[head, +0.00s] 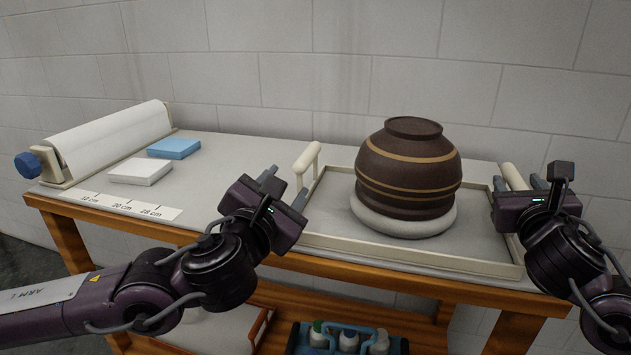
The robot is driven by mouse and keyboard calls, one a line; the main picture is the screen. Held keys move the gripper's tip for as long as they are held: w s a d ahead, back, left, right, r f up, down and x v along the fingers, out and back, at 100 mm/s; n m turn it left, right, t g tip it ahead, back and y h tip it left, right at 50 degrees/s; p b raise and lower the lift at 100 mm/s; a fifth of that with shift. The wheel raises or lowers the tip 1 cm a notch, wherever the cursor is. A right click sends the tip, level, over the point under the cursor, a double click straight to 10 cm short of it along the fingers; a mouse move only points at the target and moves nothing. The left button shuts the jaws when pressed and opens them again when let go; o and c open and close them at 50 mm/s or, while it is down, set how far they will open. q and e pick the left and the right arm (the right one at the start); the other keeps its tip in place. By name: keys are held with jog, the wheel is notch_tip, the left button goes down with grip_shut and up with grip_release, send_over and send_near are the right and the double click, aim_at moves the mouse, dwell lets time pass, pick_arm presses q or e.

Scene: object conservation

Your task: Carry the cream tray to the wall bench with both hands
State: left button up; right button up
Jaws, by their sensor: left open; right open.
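The cream tray (405,258) sits on the grey top of a wooden-framed bench (225,148) against the wall. A dark brown pot with tan bands (410,170) rests on a pale ring (404,222) inside the tray. The tray has a cream handle at its left end (306,161) and another at its right end (513,177). My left gripper (285,194) is open, just in front and left of the left handle. My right gripper (540,185) is open beside the right handle and partly hides that end. I cannot tell whether either gripper touches a handle.
A paper roll with a blue knob (108,142) stands at the bench's left end. A blue block (174,148), a white block (140,171) and a marked scale strip (125,205) lie nearby. A blue caddy with bottles (346,338) is on the lower shelf.

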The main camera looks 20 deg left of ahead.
jog(key=shift+s, duration=0.2)
pick_arm(q)
jog(key=shift+s, duration=0.55)
pick_arm(e)
jog(key=s, duration=1.1)
jog(key=shift+s, duration=0.35)
pick_arm(q)
jog(key=o, duration=0.5)
pick_arm(e)
jog(key=shift+r, duration=0.1)
pick_arm(q)
jog(key=shift+s+a+p, duration=0.95)
jog(key=shift+a+p, duration=0.25)
jog(key=shift+p, duration=0.85)
jog(key=shift+s+a+p, duration=0.9)
jog(key=shift+a+p, duration=0.3)
jog(key=shift+p, duration=0.85)
pick_arm(e)
notch_tip(320, 180, up, 8)
